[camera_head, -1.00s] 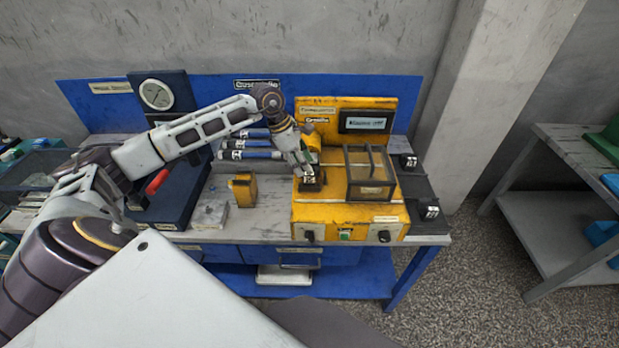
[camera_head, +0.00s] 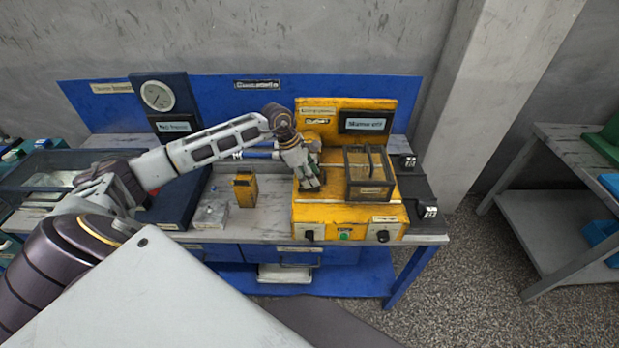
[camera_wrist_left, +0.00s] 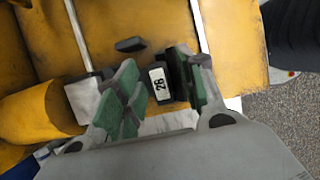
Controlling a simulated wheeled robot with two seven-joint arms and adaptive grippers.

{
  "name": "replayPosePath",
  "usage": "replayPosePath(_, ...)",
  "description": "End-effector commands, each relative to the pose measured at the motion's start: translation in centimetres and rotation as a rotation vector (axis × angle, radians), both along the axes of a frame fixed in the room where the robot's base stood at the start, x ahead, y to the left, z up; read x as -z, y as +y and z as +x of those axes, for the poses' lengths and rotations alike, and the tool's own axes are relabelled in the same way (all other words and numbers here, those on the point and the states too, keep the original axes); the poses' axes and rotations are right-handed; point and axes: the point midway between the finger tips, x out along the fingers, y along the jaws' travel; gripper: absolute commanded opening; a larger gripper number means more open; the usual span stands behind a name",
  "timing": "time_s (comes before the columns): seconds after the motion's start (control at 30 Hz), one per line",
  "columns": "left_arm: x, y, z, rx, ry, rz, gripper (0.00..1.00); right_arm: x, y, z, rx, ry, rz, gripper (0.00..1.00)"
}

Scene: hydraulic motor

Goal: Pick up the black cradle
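The black cradle (camera_wrist_left: 158,84) is a small dark block with a white label reading 26, seen in the left wrist view over the yellow test bench (camera_head: 350,214). My left gripper (camera_wrist_left: 155,72) is open, with its green-padded fingers on either side of the cradle. A gap shows on the left finger's side; the right finger is close to the block, and I cannot tell if it touches. In the head view my left gripper (camera_head: 311,182) points down at the left part of the bench and hides the cradle. My right gripper is not in view.
A dark-framed clear box (camera_head: 369,174) stands on the bench close to the right of my gripper. A yellow block (camera_head: 244,190) and a grey plate (camera_head: 210,214) lie on the table to the left. Small labelled black blocks (camera_head: 430,212) sit at the right.

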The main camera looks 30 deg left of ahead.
Motion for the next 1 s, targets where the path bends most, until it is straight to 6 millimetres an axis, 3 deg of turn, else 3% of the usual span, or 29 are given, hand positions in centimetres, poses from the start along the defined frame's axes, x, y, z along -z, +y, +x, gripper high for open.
replayPosePath(0.37, 0.0, 0.0, 0.0, 0.0, 0.0, 0.0, 0.38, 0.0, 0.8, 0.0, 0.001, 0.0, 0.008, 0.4)
replayPosePath(0.67, 0.0, 0.0, 0.0, 0.0, 0.0, 0.0, 0.0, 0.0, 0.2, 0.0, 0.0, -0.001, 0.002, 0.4)
replayPosePath(1.0, -0.2, 0.0, 0.1, 0.0, -0.004, -0.001, 0.0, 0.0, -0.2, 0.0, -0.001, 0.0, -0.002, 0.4)
